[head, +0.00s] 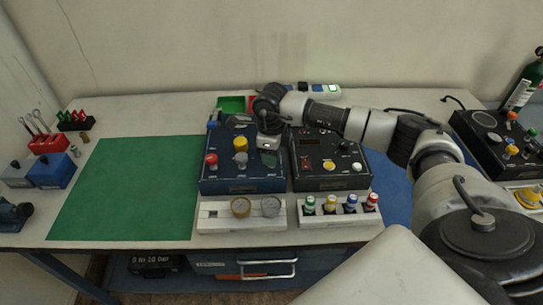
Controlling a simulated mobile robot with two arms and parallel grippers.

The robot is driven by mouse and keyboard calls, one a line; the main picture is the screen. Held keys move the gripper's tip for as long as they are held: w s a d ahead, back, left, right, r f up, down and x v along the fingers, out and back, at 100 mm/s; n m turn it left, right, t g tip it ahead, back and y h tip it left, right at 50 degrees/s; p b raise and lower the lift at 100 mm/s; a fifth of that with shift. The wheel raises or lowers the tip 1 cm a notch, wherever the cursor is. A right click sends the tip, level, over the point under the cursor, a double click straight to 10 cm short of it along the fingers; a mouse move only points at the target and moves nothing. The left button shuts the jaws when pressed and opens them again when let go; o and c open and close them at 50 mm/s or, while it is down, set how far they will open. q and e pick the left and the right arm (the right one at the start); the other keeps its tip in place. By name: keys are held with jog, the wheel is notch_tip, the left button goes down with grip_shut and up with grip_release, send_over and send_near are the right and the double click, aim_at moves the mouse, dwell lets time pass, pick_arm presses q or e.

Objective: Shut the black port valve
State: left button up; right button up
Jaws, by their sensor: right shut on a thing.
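My right gripper (268,146) reaches in from the right and points down over the right edge of the blue panel (242,186), close to the dark panel. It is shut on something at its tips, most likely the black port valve. The gripper hides that valve, so its turn position cannot be seen. My left gripper is not in view.
A dark panel (320,182) with a yellow and a white knob stands right beside the blue one. A bare green mat (125,190) lies left. Another black unit (485,130) stands far right.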

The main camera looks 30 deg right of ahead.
jog(key=m+b, duration=0.1)
jog(key=m, duration=0.4)
jog(key=shift+r+m, duration=0.1)
jog(key=shift+m, duration=0.2)
dwell(0.4)
jog(key=o, duration=0.9)
notch_tip(320, 180, up, 11)
jog(key=shift+f+b, duration=0.1)
jog(key=shift+b, duration=1.1)
jog(key=shift+f, duration=0.1)
